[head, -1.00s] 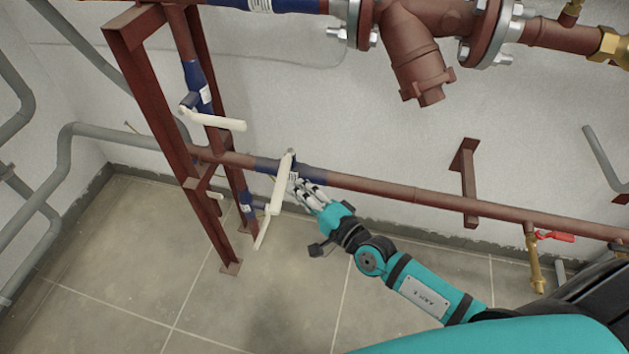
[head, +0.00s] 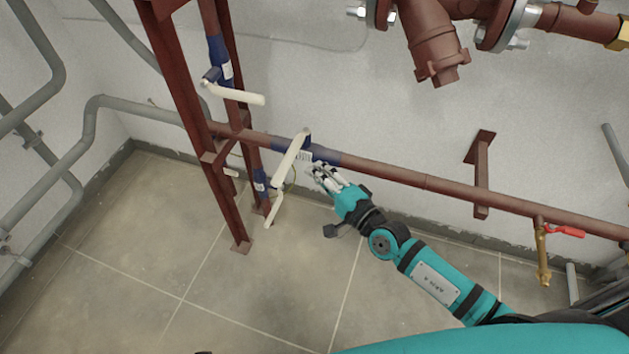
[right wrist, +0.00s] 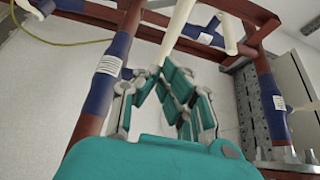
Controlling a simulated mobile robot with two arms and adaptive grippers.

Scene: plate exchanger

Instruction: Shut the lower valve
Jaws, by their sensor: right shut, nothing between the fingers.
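Three blue valves with long white handles show in the head view. The lowest valve (head: 260,183) is on the vertical pipe near the floor, and its white handle (head: 273,208) points down towards the floor. Above it, the valve on the horizontal pipe (head: 326,155) has a white handle (head: 289,162) slanting down across the pipe. My right gripper (head: 317,171) is shut and empty, just right of that slanting handle. In the right wrist view its fingers (right wrist: 166,76) are close to a white handle (right wrist: 178,28); contact cannot be told. My left gripper is out of view.
A third valve (head: 221,62) with a white handle (head: 236,94) is higher on the vertical pipe. A dark red frame post (head: 192,110) stands left of the valves. A red-handled tap (head: 564,231) hangs at the right. The tiled floor (head: 130,250) at lower left is clear.

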